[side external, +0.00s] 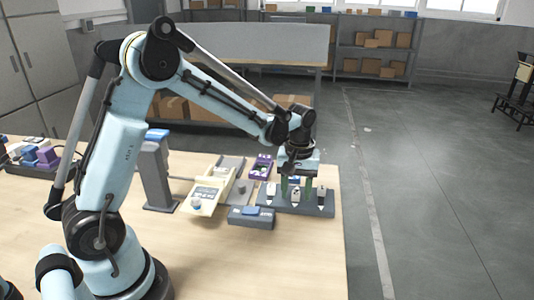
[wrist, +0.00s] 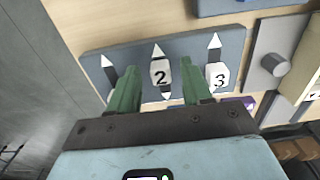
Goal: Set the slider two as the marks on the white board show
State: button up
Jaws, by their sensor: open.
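A grey slider panel (side external: 290,208) lies near the table's right edge; it fills the upper middle of the wrist view (wrist: 132,54). Slider two (wrist: 160,73) is a white block marked 2, with white pointed tips above and below it. My gripper (side external: 297,190) is open over the panel. In the wrist view its green fingers (wrist: 158,76) stand either side of slider two, with gaps; I cannot tell if they reach its height. Slider three (wrist: 218,77) is right of the right finger. The left slider (wrist: 107,64) is partly hidden by the left finger. I see no readable marks on a white board.
A grey post (side external: 157,175) stands left. The table's front right is clear.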

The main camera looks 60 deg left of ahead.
aim_at(296, 194)
notch_tip(296, 194, up, 12)
dwell(0.6)
jog(key=s+d+f+m+t, duration=0.1)
jog(key=s+d+m+t, duration=0.2)
jog(key=s+m+t, duration=0.4)
jog(key=s+m, duration=0.2)
jog(key=s, duration=0.4)
jog(key=shift+s+d+f, duration=0.2)
jog(key=shift+s+f, duration=0.05)
jog(key=shift+f, duration=0.05)
